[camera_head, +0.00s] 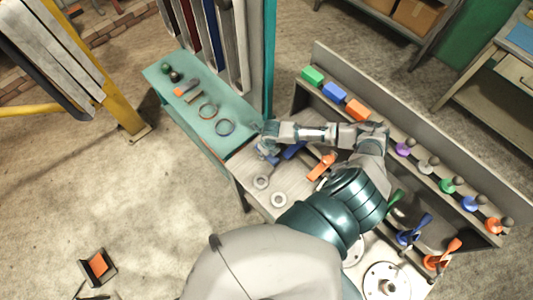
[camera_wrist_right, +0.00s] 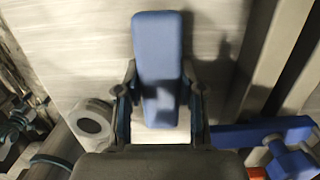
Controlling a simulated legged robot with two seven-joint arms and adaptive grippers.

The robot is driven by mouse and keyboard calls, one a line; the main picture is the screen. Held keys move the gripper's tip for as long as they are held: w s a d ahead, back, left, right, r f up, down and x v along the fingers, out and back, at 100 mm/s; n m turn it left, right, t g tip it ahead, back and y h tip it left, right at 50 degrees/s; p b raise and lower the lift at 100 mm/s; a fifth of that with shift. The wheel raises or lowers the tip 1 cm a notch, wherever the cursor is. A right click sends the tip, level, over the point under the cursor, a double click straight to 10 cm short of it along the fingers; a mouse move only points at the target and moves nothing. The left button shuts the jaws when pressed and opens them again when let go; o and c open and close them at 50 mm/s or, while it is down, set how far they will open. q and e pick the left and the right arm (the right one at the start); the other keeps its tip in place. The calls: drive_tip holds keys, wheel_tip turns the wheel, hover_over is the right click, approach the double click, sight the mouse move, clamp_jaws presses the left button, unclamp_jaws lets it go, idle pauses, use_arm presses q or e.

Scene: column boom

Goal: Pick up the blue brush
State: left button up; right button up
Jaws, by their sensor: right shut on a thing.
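My right arm reaches over the grey workbench (camera_head: 240,168) in the head view, with its right gripper (camera_head: 263,142) near the bench's left end. In the wrist view the right gripper (camera_wrist_right: 160,85) is shut on a long flat blue piece, which looks like the blue brush (camera_wrist_right: 157,45). The piece points away from the palm between the two fingers, and its shadow falls on the pale surface to its right. In the head view a blue part (camera_head: 268,157) shows just below the gripper. Its bristles cannot be made out. My left gripper is not in view.
Another blue piece (camera_head: 293,150) and an orange one (camera_head: 320,167) lie close to the right; the blue one also shows in the wrist view (camera_wrist_right: 258,132). Two grey rings (camera_head: 279,199) lie nearby. A back shelf holds coloured blocks (camera_head: 334,92) and knobs. A green bench (camera_head: 160,75) adjoins.

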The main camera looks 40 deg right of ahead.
drive_tip(key=shift+s+d+f, duration=0.1)
drive_tip(key=shift+d+f, duration=0.05)
drive_tip(key=shift+d, duration=0.35)
drive_tip(key=r, duration=0.3)
drive_tip(key=shift+d+r, duration=0.2)
drive_tip(key=shift+r, duration=0.1)
clamp_jaws()
drive_tip(key=r, duration=0.4)
drive_tip(key=a+r, duration=0.1)
drive_tip(key=r, duration=0.1)
drive_tip(key=shift+b, duration=0.4)
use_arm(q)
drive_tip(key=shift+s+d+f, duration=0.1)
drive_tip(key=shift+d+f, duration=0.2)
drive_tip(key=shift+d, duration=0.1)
use_arm(e)
drive_tip(key=shift+r, duration=0.25)
